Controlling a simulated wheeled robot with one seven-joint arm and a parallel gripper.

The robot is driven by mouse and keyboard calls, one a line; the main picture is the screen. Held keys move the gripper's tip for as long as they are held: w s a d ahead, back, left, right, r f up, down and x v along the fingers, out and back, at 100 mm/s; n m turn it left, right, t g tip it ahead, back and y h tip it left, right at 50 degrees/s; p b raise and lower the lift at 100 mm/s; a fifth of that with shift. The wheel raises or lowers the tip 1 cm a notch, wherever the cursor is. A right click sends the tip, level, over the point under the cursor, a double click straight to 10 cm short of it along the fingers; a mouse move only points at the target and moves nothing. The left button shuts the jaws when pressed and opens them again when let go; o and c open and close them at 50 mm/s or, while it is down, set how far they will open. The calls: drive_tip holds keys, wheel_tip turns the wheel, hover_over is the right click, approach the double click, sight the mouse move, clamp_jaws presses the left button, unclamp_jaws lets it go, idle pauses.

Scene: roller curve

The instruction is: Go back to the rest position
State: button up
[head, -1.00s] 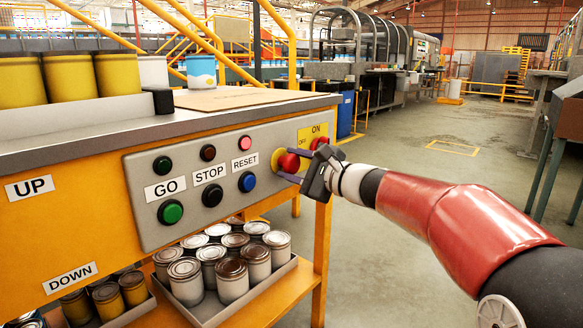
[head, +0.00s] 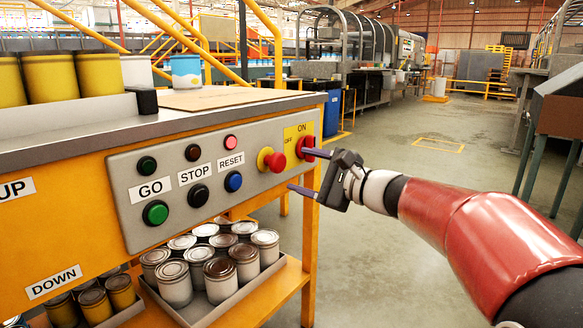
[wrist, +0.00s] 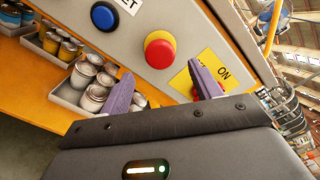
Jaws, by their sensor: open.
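My gripper (head: 306,171) is open and empty, just right of the control panel (head: 128,208) on the orange workbench. Its two purple fingers are spread apart, and the upper one overlaps the red knob (head: 304,148) by the OFF/ON plate in the head view. I cannot tell whether it touches the knob. A red button on a yellow base (head: 272,160) sits left of the fingertips. It also shows whole in the wrist view (wrist: 159,52), ahead of the open jaws. The knob is mostly hidden behind a finger there.
The panel has GO, STOP and RESET labels, with a green button (head: 155,213), a black one (head: 199,195) and a blue one (head: 233,181). Cans stand in a tray (head: 225,305) below. Open floor (head: 400,185) lies right of the bench. A dark machine (head: 563,110) stands at far right.

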drive_tip(key=shift+s+d, duration=0.3)
drive_tip(key=shift+d, duration=0.05)
drive_tip(key=s+a+f+n+g+h+p, duration=0.1)
drive_tip(key=s+f+n+g+h+p, duration=0.2)
drive_tip(key=s, duration=0.4)
drive_tip(key=s+a+f+n+g+h+p, duration=0.1)
drive_tip(key=s+f+n+g+h+p, duration=0.2)
drive_tip(key=s, duration=0.5)
drive_tip(key=s+d+f+n+h+p, duration=0.2)
drive_tip(key=s+d+n+h, duration=0.2)
drive_tip(key=s+d, duration=0.2)
drive_tip(key=s+d+f+n+h+p, duration=0.1)
drive_tip(key=s+d+n+h+p, duration=0.2)
drive_tip(key=s+d, duration=0.4)
drive_tip(key=shift+s+d+f+n+t+h, duration=0.2)
drive_tip(key=shift+s+f+n+t+h, duration=0.15)
drive_tip(key=shift+s+n+h, duration=0.45)
drive_tip(key=shift+s, duration=0.25)
